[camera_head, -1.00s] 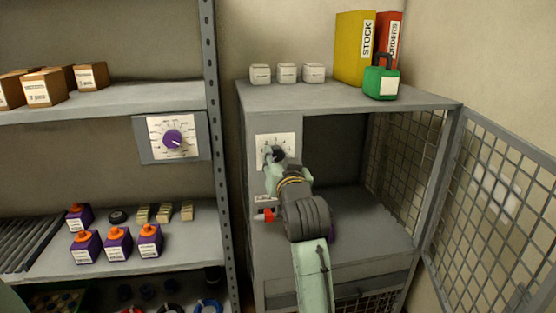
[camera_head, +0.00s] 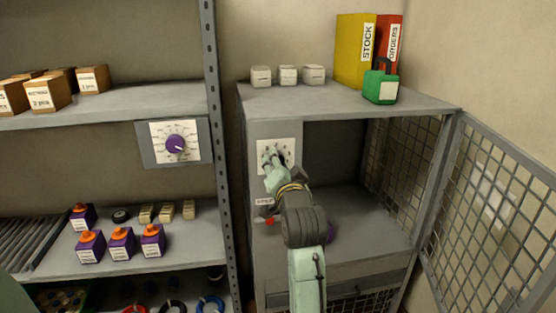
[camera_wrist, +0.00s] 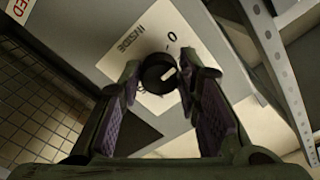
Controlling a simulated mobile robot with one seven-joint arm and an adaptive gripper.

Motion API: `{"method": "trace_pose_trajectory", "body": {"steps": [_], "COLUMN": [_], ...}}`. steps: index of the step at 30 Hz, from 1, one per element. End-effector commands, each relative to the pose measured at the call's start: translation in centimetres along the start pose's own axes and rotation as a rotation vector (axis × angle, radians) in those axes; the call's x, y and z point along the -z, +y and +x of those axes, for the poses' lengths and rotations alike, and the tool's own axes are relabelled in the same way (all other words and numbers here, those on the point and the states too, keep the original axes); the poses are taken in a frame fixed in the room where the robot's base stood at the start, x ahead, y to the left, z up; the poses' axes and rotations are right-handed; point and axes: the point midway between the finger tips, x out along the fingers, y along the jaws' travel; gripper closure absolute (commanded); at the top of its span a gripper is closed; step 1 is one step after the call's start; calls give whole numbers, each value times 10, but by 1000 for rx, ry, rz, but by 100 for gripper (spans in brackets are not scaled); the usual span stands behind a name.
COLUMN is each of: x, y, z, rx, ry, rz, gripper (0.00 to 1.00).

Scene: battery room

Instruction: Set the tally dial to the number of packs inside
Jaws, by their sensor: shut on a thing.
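The tally dial is a small black knob (camera_wrist: 160,74) on a white plate (camera_wrist: 135,42) marked "INSIDE", with a 0 visible above the knob in the wrist view. A short white mark on the knob slants toward the upper right; most other plate markings are hidden. In the head view the plate (camera_head: 290,145) is on the cage cabinet's front left panel. My gripper (camera_wrist: 160,78) is shut on the knob, one finger at each side; in the head view my gripper (camera_head: 275,160) covers much of the dial. Inside the cabinet, a purple thing (camera_head: 330,232) shows partly behind my arm.
The cabinet's mesh door (camera_head: 490,205) stands open at right. Three white boxes (camera_head: 287,75), binders (camera_head: 355,50) and a green padlock-shaped case (camera_head: 381,85) stand on top. The left shelf has another dial, purple (camera_head: 175,145), and purple packs with orange tops (camera_head: 121,244).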

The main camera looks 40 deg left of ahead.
Motion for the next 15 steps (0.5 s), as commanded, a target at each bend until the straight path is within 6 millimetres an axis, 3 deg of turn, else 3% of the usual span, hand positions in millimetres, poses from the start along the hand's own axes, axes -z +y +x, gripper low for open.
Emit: {"method": "trace_pose_trajectory", "body": {"steps": [15], "x": [0], "y": [-1], "z": [0], "rx": [1], "ry": [1], "rz": [179], "gripper": [97]}}
